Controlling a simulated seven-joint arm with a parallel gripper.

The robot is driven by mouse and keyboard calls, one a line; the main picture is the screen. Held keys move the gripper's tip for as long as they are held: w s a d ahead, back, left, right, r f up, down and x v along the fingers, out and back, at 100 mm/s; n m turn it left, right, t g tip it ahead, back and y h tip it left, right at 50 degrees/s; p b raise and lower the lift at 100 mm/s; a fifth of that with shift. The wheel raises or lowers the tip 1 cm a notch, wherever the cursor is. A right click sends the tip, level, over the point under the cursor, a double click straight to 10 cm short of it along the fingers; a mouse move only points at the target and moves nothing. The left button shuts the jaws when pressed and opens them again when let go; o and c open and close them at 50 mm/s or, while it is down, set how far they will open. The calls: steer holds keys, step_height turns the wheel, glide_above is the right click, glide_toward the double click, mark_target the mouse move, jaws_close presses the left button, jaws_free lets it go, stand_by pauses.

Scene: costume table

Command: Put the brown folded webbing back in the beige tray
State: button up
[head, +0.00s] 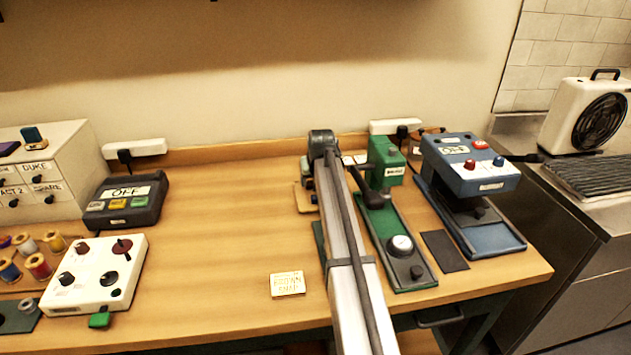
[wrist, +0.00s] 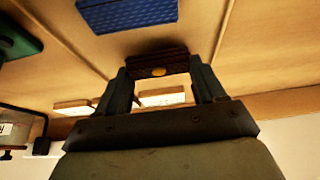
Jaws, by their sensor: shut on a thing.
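In the wrist view my gripper (wrist: 160,80) is shut on the brown folded webbing (wrist: 157,63), a dark brown bundle with a round brass-coloured stud on its face. The webbing sits across the fingertips, in front of the tan tabletop. In the head view my arm covers the webbing and most of my gripper. A small tan piece (head: 302,198) shows just left of my arm; I cannot tell whether it is part of the beige tray. I cannot make out the tray for certain in either view.
A green press (head: 397,240) and a blue press (head: 470,180) stand right of my arm. A small label card (head: 288,284) lies left of it. A white control box (head: 98,275) and dark switch box (head: 126,200) stand farther left. The table between is clear. A blue textured pad (wrist: 128,12) tops the wrist view.

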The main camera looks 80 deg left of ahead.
steer(key=shift+f, duration=0.25)
steer(key=shift+f, duration=0.4)
steer(key=shift+d+f, duration=0.15)
steer(key=shift+f, duration=0.15)
steer(key=o, duration=1.1)
steer(key=shift+c, duration=0.2)
steer(key=shift+o, duration=0.3)
steer(key=shift+r, duration=0.55)
steer(key=v, duration=1.2)
steer(key=shift+r, duration=0.15)
